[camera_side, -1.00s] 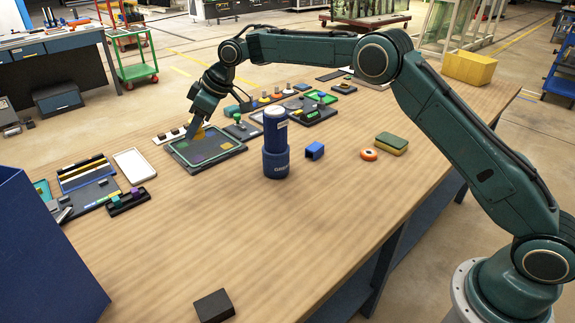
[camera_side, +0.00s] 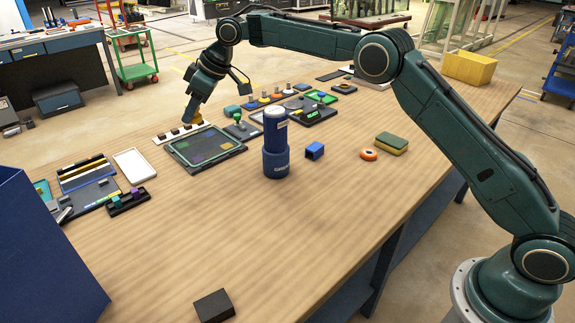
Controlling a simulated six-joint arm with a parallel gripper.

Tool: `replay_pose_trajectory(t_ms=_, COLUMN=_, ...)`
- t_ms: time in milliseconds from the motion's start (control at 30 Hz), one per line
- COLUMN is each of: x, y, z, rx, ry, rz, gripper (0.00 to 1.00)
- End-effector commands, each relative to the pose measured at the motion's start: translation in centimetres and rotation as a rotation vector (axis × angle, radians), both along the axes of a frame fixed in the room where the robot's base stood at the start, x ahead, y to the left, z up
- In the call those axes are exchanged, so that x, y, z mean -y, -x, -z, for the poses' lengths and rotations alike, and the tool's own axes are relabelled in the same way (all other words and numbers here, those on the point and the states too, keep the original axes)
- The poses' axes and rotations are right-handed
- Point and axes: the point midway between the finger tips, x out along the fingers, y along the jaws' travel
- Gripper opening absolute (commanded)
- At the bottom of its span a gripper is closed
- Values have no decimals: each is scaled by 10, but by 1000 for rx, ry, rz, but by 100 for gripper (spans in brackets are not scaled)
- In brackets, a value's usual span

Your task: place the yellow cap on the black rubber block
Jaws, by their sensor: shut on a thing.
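My gripper (camera_side: 192,112) is at the back left of the table, just above the far edge of a dark framed tray. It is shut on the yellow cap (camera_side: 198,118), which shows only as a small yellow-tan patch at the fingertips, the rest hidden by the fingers. The black rubber block (camera_side: 214,305) lies alone on the wood at the front of the table, far from my gripper, with its top bare.
The dark tray (camera_side: 238,147) with coloured patches lies below my gripper. A tall blue bottle (camera_side: 276,145) stands mid-table, between the gripper area and the right side. A large blue bin (camera_side: 40,255) stands at the left front. The wood around the black block is clear.

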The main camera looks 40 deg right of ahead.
Motion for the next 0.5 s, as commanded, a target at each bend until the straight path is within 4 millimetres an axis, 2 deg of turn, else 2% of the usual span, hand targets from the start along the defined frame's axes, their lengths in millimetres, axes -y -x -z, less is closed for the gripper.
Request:
replay_pose_trajectory(t_ms=267, x=-9, y=7, z=-2, rx=0, ry=2, rz=-30, gripper=9)
replay_pose_trajectory(t_ms=500, x=-44, y=39, z=-9, rx=-2, ry=12, rz=-149, gripper=9)
